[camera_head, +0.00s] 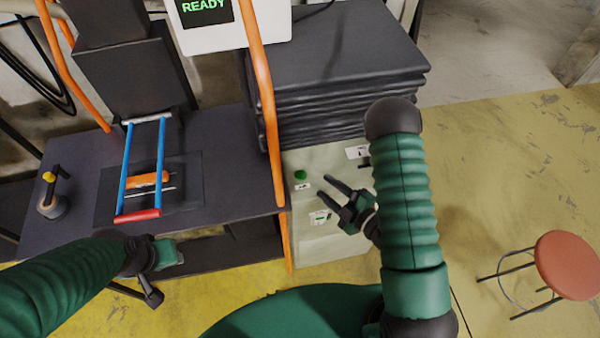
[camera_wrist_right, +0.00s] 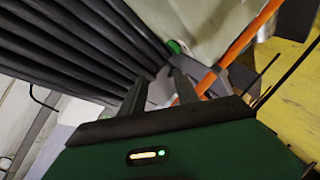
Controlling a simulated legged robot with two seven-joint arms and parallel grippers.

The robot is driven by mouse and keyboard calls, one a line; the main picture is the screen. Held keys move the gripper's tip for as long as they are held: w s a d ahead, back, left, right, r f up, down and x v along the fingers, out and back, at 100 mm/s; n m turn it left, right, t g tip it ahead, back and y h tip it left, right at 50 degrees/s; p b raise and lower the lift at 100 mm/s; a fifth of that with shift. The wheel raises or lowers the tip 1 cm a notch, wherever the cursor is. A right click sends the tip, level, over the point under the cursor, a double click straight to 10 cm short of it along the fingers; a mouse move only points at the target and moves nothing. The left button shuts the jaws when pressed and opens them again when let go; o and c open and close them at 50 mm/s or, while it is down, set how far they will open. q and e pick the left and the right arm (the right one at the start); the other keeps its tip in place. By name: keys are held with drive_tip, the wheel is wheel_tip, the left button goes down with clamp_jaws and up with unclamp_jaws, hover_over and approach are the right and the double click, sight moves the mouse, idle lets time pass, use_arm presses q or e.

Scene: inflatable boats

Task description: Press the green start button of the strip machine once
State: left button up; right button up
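The green start button (camera_head: 300,175) is on the pale front panel (camera_head: 322,240) of the strip machine, below a stack of dark folded sheets. It also shows in the right wrist view (camera_wrist_right: 174,47), just beyond the fingertips. My right gripper (camera_head: 334,185) is open and empty, a little to the right of the button, with its fingers pointing left; it appears apart from the button. The screen (camera_head: 206,8) at the top reads READY in green. My left gripper (camera_head: 160,272) is low at the left, in front of the bench; whether it is open or shut is unclear.
Orange tubes (camera_head: 264,90) run beside the panel. A blue and red frame (camera_head: 142,170) and a small roller tool (camera_head: 52,200) are on the dark bench (camera_head: 230,175). Dark folded sheets (camera_head: 340,80) overhang the panel. A red stool (camera_head: 570,264) stands right on open yellow floor.

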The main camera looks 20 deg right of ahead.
clamp_jaws()
idle(1.4)
